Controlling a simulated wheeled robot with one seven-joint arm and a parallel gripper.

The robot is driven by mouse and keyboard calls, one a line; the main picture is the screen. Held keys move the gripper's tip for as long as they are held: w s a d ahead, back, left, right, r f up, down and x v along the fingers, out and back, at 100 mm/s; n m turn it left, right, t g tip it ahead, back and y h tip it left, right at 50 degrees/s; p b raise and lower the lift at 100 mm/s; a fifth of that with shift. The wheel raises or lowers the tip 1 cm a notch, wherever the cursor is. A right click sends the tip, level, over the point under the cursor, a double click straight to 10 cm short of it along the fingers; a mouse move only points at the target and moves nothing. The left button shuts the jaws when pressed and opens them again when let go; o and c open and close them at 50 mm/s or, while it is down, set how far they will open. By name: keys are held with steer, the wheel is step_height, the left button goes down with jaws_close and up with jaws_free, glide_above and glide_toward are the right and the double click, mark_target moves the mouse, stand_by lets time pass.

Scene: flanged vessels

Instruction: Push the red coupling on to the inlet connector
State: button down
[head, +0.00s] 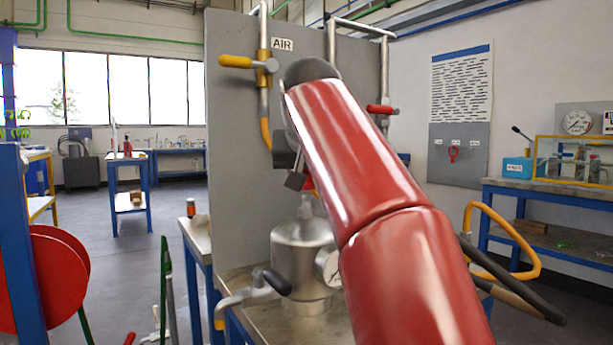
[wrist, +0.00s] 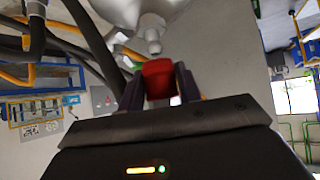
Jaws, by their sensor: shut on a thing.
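My gripper (wrist: 160,88) is shut on the red coupling (wrist: 158,78), which sits between its two dark fingers in the wrist view. The inlet connector (wrist: 151,32) is a pale stub on the metal vessel (wrist: 118,8). In that view the coupling is close to the connector's tip, with a small gap showing. In the head view the connector (head: 305,207) stands upright on top of the steel vessel (head: 303,250). A little of the red coupling (head: 309,184) shows just above it. My red arm hides most of my gripper there.
A grey panel (head: 233,170) marked AIR stands behind the vessel, with a yellow-handled valve (head: 237,62) and a red-handled valve (head: 380,109). The vessel has a gauge (head: 328,266) and a black-handled side valve (head: 272,281).

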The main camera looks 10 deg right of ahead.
mark_target(306, 196)
steer(key=shift+f, duration=0.15)
steer(key=shift+f+b, duration=1.6)
steer(key=shift+f, duration=0.05)
steer(key=c, duration=0.9)
jaws_free()
steer(key=shift+s, duration=0.1)
